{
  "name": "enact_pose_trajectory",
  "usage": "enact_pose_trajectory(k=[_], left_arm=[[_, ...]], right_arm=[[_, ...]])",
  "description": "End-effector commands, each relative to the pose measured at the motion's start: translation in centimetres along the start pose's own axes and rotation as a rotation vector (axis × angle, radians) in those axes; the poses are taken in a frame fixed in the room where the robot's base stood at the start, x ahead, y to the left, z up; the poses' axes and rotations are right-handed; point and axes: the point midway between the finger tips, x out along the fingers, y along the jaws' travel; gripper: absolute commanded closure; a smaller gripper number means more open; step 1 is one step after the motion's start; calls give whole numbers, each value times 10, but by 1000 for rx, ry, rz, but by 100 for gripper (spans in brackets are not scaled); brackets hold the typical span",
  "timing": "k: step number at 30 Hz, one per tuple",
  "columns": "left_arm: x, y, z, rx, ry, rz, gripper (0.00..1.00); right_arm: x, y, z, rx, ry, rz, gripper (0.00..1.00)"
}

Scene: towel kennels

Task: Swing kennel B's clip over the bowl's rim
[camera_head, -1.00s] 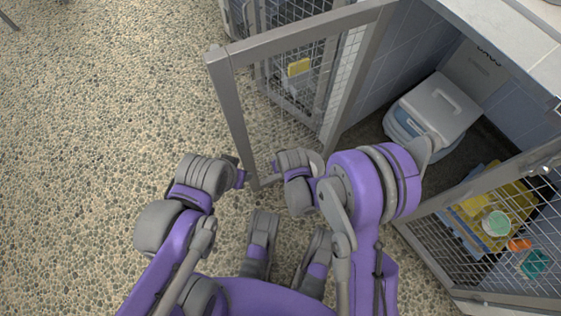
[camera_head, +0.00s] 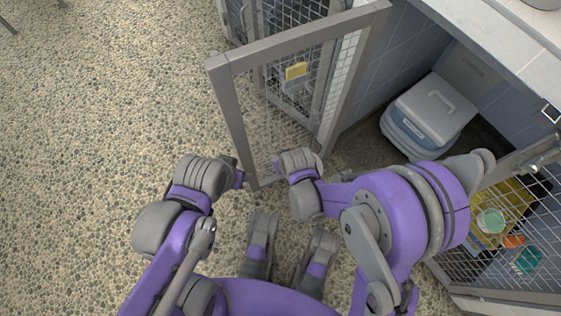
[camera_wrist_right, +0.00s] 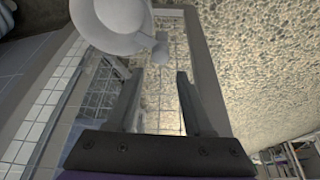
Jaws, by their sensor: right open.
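In the right wrist view a pale round bowl (camera_wrist_right: 118,22) is at the top, in front of a mesh door with a grey frame (camera_wrist_right: 207,75). In the head view the right fingers and the bowl cannot be made out. My left gripper (camera_head: 239,177) is near the open door's lower corner; its jaws are too small to read. No kennel letter is readable.
The open door (camera_head: 230,105) stands out over the pebbled floor. A pale blue-and-grey box (camera_head: 428,112) is inside the kennel. Another mesh door (camera_head: 500,250) at right has yellow and teal items behind it.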

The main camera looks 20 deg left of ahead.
Motion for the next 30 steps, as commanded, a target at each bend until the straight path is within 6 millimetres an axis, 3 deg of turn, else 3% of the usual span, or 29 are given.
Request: enact_pose_trajectory(k=[6, 26, 30], left_arm=[[-8, 0, -2, 0, 2, 0, 50], [-8, 0, -2, 0, 2, 0, 50], [-8, 0, -2, 0, 2, 0, 50]], right_arm=[[-25, 0, 0, 0, 0, 0, 48], [-28, 1, 0, 2, 0, 1, 48], [-45, 17, 3, 36, -3, 15, 48]])
